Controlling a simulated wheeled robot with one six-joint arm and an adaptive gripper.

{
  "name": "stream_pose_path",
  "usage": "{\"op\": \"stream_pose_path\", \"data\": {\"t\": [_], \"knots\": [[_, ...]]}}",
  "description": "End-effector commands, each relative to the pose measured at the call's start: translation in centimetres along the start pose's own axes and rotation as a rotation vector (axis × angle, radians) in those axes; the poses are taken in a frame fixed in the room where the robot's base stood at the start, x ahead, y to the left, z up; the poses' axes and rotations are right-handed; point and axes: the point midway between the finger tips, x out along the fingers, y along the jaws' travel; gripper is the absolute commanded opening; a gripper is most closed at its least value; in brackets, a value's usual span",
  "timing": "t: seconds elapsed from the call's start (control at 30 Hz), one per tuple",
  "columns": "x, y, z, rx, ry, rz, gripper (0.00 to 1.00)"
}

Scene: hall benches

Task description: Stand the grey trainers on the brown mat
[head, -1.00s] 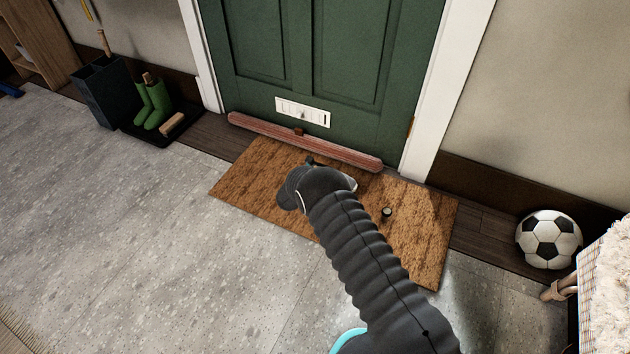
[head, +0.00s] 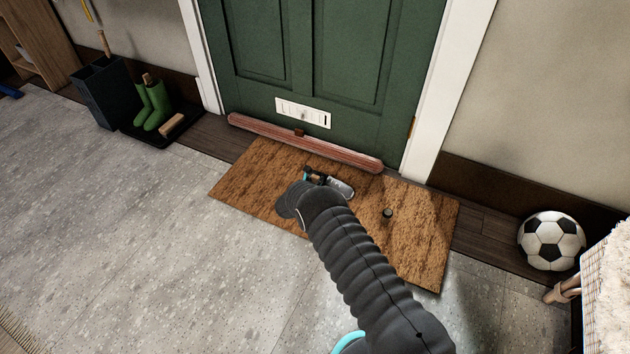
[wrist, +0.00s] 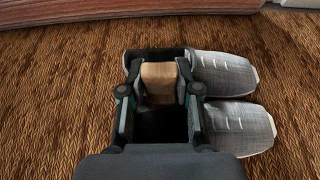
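The grey trainers (wrist: 224,74) lie side by side in the wrist view, toes to the right, soles down over the brown mat. One grey trainer shows in the head view (head: 341,188), just beyond my wrist. The gripper (head: 313,178) is partly hidden by my arm in the head view. The brown mat (head: 250,180) lies before the green door. I cannot tell whether the soles touch it.
A small dark round object (head: 387,213) is on the mat, right of the trainers. A reddish draught excluder (head: 330,152) lies along the door. A football (head: 551,240) is at the right; green boots (head: 157,107) stand on a black tray at the left. Grey floor at the left is clear.

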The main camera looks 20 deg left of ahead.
Motion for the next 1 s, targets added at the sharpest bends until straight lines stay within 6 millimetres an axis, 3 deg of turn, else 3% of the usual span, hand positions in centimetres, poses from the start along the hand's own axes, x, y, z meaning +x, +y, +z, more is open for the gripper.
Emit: {"op": "stream_pose_path", "data": {"t": [0.03,0.1,0.53,0.67,1.0], "knots": [[0.0,0.0,0.0,0.000,0.000,0.000,0.42],[0.0,0.0,0.0,0.000,0.000,0.000,0.57],[-0.3,0.0,0.5,-0.001,0.000,0.000,0.57],[-2.1,0.2,0.4,-0.002,0.001,0.002,0.57],[-8.8,0.1,0.4,-0.003,0.001,0.002,0.57]]}}
